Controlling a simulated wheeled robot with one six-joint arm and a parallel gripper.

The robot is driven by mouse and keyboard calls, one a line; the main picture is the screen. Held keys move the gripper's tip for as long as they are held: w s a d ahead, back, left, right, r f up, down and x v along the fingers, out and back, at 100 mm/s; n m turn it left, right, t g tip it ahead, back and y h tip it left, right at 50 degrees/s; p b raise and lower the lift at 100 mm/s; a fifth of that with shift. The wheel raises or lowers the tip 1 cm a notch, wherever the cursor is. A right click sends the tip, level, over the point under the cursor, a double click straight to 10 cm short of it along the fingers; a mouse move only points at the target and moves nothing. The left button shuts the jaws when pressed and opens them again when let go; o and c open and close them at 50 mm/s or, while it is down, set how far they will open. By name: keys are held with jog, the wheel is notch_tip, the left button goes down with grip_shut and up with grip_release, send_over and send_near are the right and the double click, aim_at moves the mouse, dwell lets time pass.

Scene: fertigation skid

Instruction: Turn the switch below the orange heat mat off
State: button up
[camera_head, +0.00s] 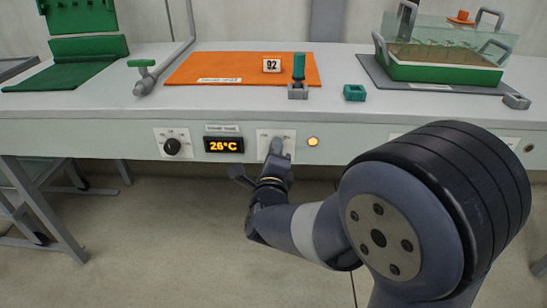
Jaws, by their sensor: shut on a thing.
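The orange heat mat (210,68) lies flat on the bench top. Below it, on the bench's front face, is the white switch plate (264,137), between the temperature display and a small lit amber lamp (313,141). My gripper (277,151) is at this plate, shut on the switch, its fingers reaching up from below. The switch's knob is mostly hidden behind my gripper, so its turn position cannot be told. The display (223,145) reads 26°C.
A dark dial (172,146) sits left of the display. A teal block (355,92) and a green planted tray (440,72) stand to the right. The floor in front is clear.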

jog(key=n, duration=0.8)
jog(key=n+p, duration=0.1)
jog(key=n, duration=0.3)
jog(key=shift+f+n, duration=0.35)
jog(key=shift+n, duration=0.05)
dwell(0.3)
jog(key=o, duration=1)
jog(key=shift+s, duration=0.1)
jog(key=s+p, duration=0.2)
jog(key=s, duration=0.8)
jog(key=shift+s, duration=0.35)
